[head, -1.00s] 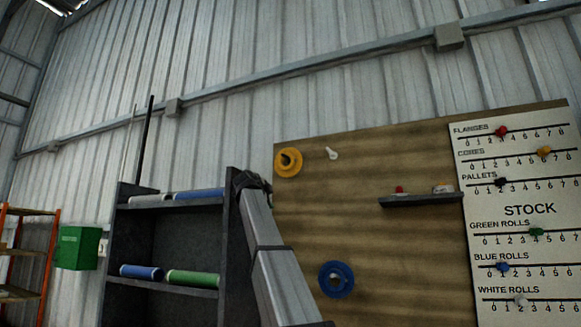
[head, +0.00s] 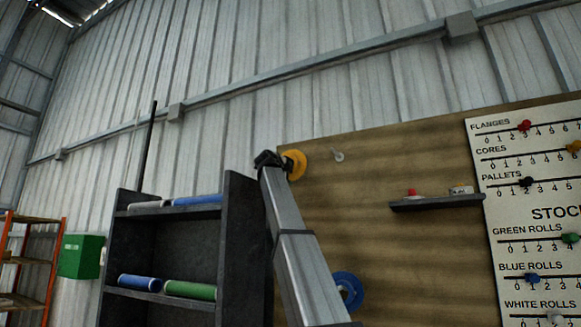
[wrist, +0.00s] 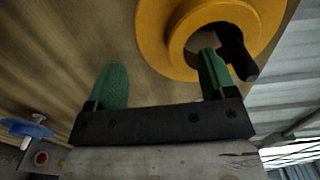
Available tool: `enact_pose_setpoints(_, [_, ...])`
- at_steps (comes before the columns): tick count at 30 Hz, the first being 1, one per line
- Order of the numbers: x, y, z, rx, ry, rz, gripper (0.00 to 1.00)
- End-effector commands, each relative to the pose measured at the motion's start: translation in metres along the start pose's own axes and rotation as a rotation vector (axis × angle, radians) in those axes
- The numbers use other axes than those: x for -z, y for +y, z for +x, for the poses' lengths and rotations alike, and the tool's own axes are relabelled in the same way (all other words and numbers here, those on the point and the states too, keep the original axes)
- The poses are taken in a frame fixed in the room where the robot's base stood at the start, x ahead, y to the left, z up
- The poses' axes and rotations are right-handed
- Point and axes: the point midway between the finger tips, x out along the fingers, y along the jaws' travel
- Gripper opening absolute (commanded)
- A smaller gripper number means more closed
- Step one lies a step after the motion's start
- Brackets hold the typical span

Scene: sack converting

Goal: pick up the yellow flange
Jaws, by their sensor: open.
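The yellow flange (head: 297,163) hangs at the upper left of the wooden board. In the wrist view the flange (wrist: 155,38) is large at the top, with a dark peg (wrist: 236,52) through its hole. My gripper (head: 268,159) is beside the flange's left edge in the head view and hides part of it. In the wrist view my gripper (wrist: 161,78) is open, with green fingertips. One fingertip overlaps the flange's hub and hole; the other is over bare board. Nothing is held, and I cannot tell whether the fingertip touches the flange.
A blue flange (head: 347,290) hangs lower on the board (head: 400,250), partly behind my arm. An empty white peg (head: 338,155) is right of the yellow flange. A small shelf (head: 437,202) juts out farther right. A dark rack (head: 238,240) with rolls stands left.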

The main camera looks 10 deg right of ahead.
Motion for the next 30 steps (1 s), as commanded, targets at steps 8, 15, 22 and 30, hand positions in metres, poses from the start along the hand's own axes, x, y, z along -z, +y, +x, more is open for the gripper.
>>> enact_pose_setpoints(8, [-0.003, -0.002, 0.031, -0.001, 0.000, -0.001, 0.77])
enact_pose_setpoints(15, [-0.002, -0.001, 0.051, 0.000, -0.001, -0.001, 0.77])
enact_pose_setpoints(22, [-0.002, -0.001, 0.050, 0.000, -0.001, -0.001, 0.54])
enact_pose_setpoints(30, [-0.002, -0.003, 0.050, 0.004, -0.002, -0.001, 0.00])
